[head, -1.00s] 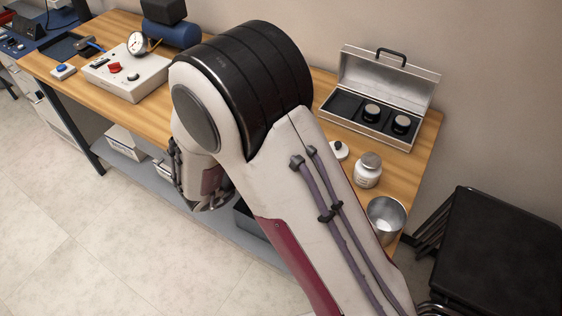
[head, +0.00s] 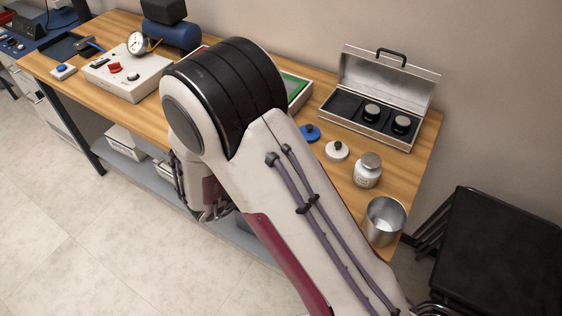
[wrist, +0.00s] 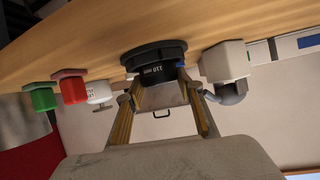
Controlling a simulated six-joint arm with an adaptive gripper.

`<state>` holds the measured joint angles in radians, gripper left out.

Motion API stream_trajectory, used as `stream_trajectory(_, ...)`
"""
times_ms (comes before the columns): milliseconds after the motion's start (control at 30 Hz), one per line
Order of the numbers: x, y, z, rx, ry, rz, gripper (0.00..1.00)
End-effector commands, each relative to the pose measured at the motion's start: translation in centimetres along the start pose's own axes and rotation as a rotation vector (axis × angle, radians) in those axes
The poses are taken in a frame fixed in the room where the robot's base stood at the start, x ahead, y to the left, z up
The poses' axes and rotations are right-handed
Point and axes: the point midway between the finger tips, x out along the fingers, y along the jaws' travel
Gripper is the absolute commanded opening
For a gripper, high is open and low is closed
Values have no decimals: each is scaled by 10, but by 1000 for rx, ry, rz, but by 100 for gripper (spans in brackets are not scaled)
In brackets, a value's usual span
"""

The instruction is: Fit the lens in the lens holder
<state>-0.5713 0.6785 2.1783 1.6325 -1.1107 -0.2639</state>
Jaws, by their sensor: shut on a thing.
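A black round lens (wrist: 153,58), wide-rimmed and marked 110 mm, is between the fingertips of my gripper (wrist: 161,94) in the wrist view. My gripper is shut on it. Two more black lenses (head: 372,112) (head: 401,124) sit in the open silver case (head: 345,125) in the head view. The case's left part looks empty. In the head view my arm covers the middle of the bench, and the held lens is hidden. I cannot make out the lens holder for certain in either view.
A metal cup (head: 385,220), a white jar (head: 368,172), a white knobbed disc (head: 337,151) and a blue knobbed disc (head: 309,133) stand on the bench's right part. A white control box (head: 130,78) is at left. A white block (wrist: 224,62) with a grey elbow is beside the lens.

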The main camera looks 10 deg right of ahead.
Motion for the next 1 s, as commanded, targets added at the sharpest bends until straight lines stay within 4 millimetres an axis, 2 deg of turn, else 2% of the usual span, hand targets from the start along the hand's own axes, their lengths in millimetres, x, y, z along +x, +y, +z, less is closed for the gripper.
stream_trajectory(400, 1, 0, 3, 0, 0, 0, 8)
stream_trajectory(433, 1, 0, 3, 0, 0, 0, 42)
stream_trajectory(500, 1, 0, 3, 0, 0, 0, 53)
stream_trajectory(1000, 0, 0, 0, 1, 0, 0, 53)
